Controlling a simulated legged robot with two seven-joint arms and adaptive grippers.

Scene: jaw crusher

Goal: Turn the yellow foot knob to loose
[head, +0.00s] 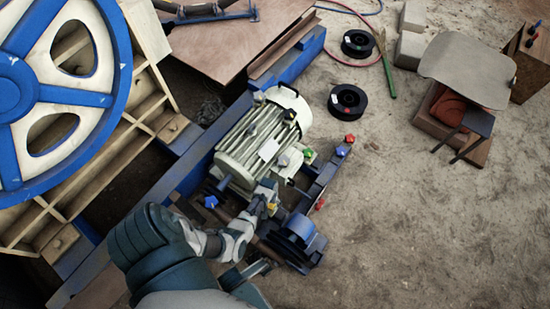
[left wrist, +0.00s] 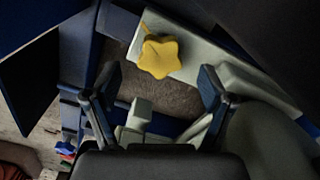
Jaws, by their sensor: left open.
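The yellow foot knob (left wrist: 160,56) is star-shaped and sits on a pale grey foot plate in the left wrist view. In the head view a small patch of it (head: 271,206) shows beside the motor's near end, partly hidden by my gripper. My left gripper (left wrist: 158,86) is open, with one finger on each side of the knob's line and the knob just beyond the fingertips. No contact with the knob shows. In the head view my left gripper (head: 258,205) is close against the motor's foot. My right gripper is not in view.
The ribbed motor (head: 262,140) stands on a blue frame, with green (head: 308,153), red (head: 349,138) and blue (head: 211,201) knobs around it. A large blue-rimmed wheel (head: 60,90) stands left.

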